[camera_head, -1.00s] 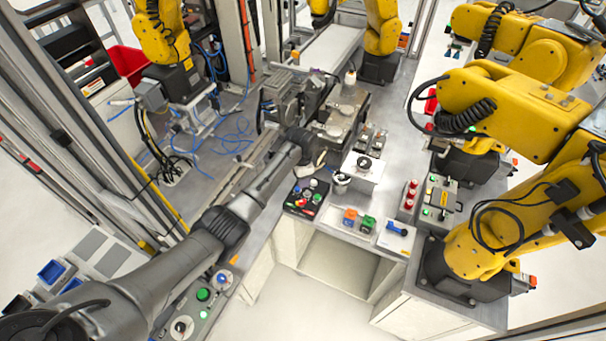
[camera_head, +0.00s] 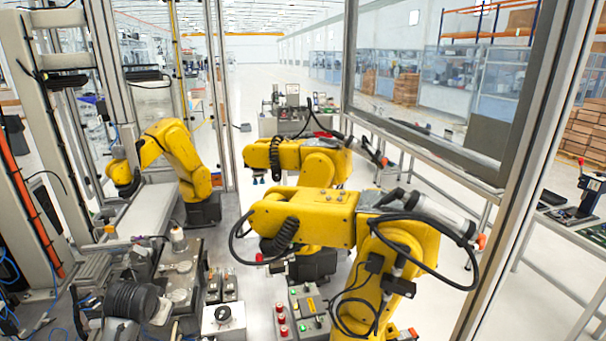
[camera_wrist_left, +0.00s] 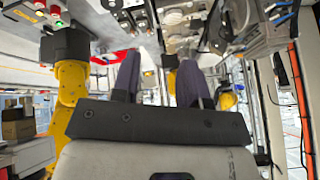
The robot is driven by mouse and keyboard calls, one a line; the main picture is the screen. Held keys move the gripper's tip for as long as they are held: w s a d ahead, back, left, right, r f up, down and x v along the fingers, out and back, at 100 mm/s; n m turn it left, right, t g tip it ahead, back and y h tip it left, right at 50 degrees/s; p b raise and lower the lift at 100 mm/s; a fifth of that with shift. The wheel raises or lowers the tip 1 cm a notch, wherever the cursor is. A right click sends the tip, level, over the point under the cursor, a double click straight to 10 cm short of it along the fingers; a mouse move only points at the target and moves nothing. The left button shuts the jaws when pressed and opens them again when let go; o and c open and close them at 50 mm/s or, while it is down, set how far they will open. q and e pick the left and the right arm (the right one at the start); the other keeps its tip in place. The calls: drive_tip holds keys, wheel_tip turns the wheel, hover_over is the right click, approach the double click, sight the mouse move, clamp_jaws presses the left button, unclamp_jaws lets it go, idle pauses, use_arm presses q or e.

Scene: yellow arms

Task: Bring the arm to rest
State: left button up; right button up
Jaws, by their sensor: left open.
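My left gripper (camera_wrist_left: 158,82) shows in the left wrist view. Its two dark purple fingers stand apart with nothing between them, so it is open and empty. The wrist view looks upside down, with the workbench equipment along its top edge. In the head view, a dark ribbed joint (camera_head: 130,300) at the lower left looks like part of my left arm, over the bench beside the grey machine parts. The left fingertips cannot be made out there. My right arm and right gripper are in neither view.
Several yellow robot arms stand around the bench, one close in front (camera_head: 375,250) and one at the back left (camera_head: 180,165). A button box (camera_head: 302,315) and a white block with a dark knob (camera_head: 223,318) sit at the bottom. A metal-framed window panel (camera_head: 440,90) stands at the right.

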use_arm(q)
drive_tip(key=s+d+r+t, duration=0.3)
drive_tip(key=d+r, duration=0.1)
drive_tip(key=r, duration=0.1)
drive_tip(key=s+d+f+t, duration=0.15)
drive_tip(key=s+d, duration=0.45)
drive_tip(key=s, duration=0.6)
drive_tip(key=s+d+f+g+h, duration=0.1)
drive_tip(key=s+f+g, duration=0.2)
drive_tip(key=s+f, duration=0.55)
drive_tip(key=s+d+f+g, duration=0.2)
drive_tip(key=s+f, duration=0.4)
drive_tip(key=s, duration=0.6)
drive_tip(key=s+d+f+g+h, duration=0.1)
drive_tip(key=s+f+g, duration=0.2)
drive_tip(key=s+f, duration=0.6)
wheel_tip(320, 180, up, 14)
drive_tip(key=p, duration=1.2)
drive_tip(key=shift+s+r+m+t+p, duration=0.25)
drive_tip(key=shift+m+t+p, duration=0.05)
drive_tip(key=shift+t+p, duration=0.1)
